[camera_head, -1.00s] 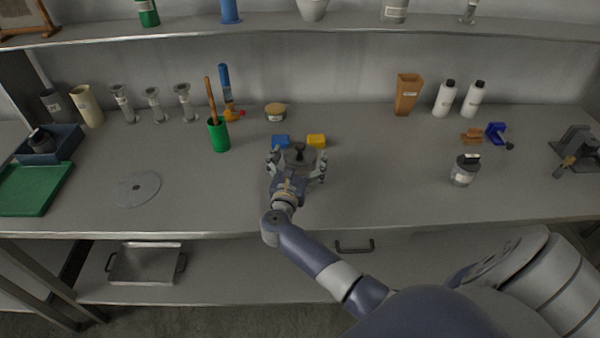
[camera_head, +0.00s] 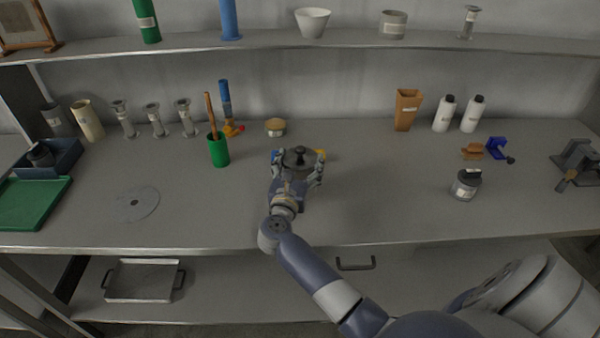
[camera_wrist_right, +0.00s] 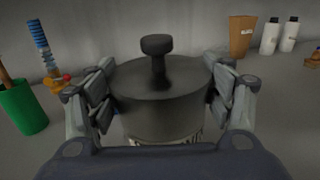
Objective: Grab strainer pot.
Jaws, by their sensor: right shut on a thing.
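A dark grey lidded pot (camera_head: 299,159) with a round black knob, which I take to be the strainer pot, is upright between the fingers of my right gripper (camera_head: 297,171). In the right wrist view the pot (camera_wrist_right: 160,98) fills the middle, with the finger pads of the right gripper (camera_wrist_right: 160,108) pressed against both sides. The gripper is shut on its body. The pot appears raised above the bench and hides most of a blue and a yellow item behind it. Its underside is hidden. My left gripper is not in view.
A green cup (camera_head: 218,151) with a wooden handle stands to the left. A labelled jar (camera_head: 466,185) stands to the right, with two white bottles (camera_head: 444,114) behind it. A flat grey disc (camera_head: 138,204) lies left. The bench (camera_head: 390,195) is clear right of the gripper.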

